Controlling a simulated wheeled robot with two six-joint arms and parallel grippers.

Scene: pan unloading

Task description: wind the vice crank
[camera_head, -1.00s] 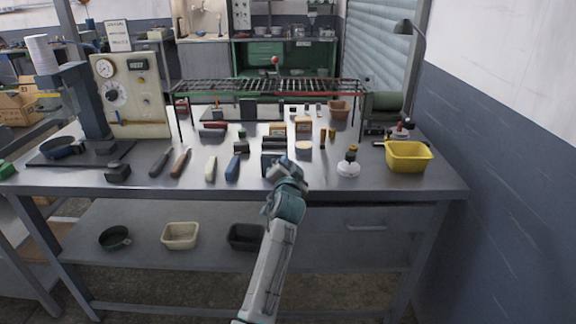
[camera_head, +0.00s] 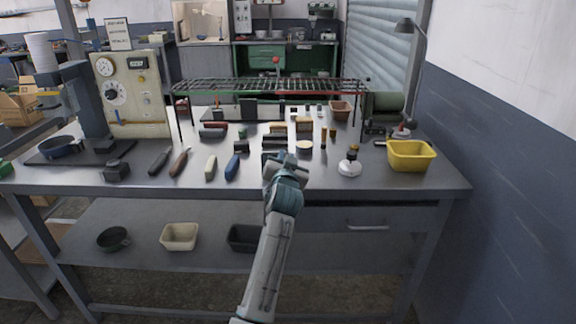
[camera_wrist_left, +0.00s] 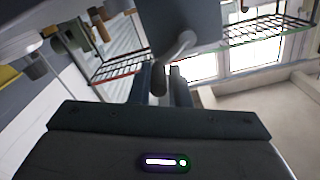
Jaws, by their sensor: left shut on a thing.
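The vice (camera_head: 274,143) is a small dark grey block near the front middle of the workbench, partly hidden behind my left gripper (camera_head: 279,163). In the left wrist view the vice's grey body (camera_wrist_left: 180,22) fills the top middle. The crank (camera_wrist_left: 185,42) comes out of it as a bent light grey arm ending in a dark grip. My left gripper, in the left wrist view (camera_wrist_left: 160,88), is shut on the crank's grip, one finger on either side. In the head view my gripper and wrist hide the crank. My right gripper is not in view.
On the workbench (camera_head: 330,185), a blue-handled tool (camera_head: 232,166) and a pale one (camera_head: 211,167) lie left of the vice. A white-based bottle (camera_head: 349,167) and yellow bin (camera_head: 410,155) stand right. A wire rack (camera_head: 270,86) spans behind. The bench's front edge is close below my gripper.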

